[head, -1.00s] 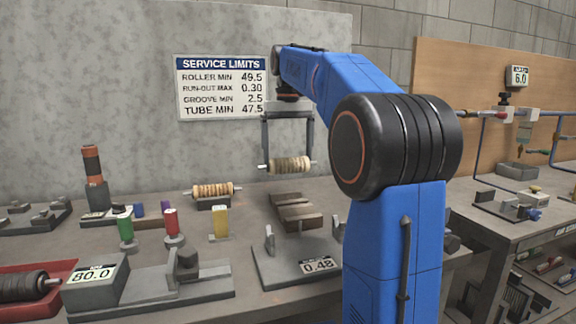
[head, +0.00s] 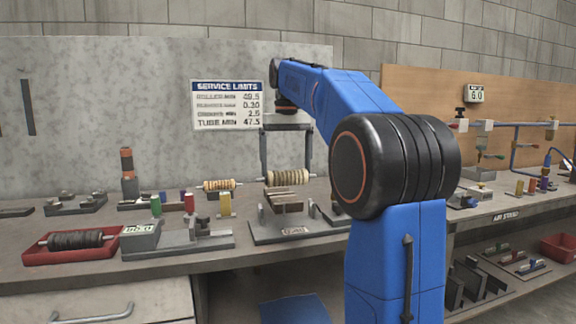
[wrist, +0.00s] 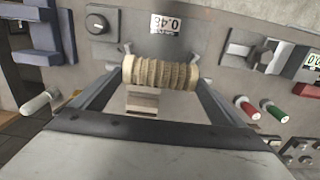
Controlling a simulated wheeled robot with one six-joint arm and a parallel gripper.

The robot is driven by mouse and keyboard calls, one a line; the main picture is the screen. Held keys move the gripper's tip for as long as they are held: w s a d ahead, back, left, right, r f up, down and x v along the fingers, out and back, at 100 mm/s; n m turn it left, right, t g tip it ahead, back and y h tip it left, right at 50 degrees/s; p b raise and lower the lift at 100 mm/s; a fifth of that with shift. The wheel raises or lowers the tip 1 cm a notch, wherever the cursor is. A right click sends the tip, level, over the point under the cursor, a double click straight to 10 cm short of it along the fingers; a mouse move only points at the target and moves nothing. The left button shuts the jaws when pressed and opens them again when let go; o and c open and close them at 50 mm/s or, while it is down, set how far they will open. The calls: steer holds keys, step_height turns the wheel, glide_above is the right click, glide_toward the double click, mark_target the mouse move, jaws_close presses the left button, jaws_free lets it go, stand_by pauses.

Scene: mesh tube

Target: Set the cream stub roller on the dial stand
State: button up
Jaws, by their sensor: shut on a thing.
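My gripper (head: 288,172) is shut on the cream roller (head: 289,177), one finger at each end. The roller has a beige ribbed body and pale end stubs. It is held level in the air, and also shows between the fingers in the wrist view (wrist: 160,73). The dial stand (head: 262,236) is a grey plate with upright posts and a 0.48 display, on the bench below the roller. In the wrist view the stand's display (wrist: 165,24) lies beyond the roller. The roller is apart from the stand; its exact height above it is hard to tell.
A tan roller (head: 219,185) rests on a cradle at the back. A red tray (head: 45,258) holds a dark roller at left. A gauge box (head: 141,240) and red, green and yellow pieces stand left of the stand. A second bench is at right.

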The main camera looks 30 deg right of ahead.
mark_target(287, 185)
steer(key=shift+s+a+f, duration=0.15)
steer(key=shift+s, duration=0.2)
steer(key=shift+f, duration=2.95)
steer(key=shift+f, duration=1.3)
stand_by(0.5)
steer(key=o, duration=1)
step_height(287, 185, up, 17)
steer(key=shift+r, duration=0.2)
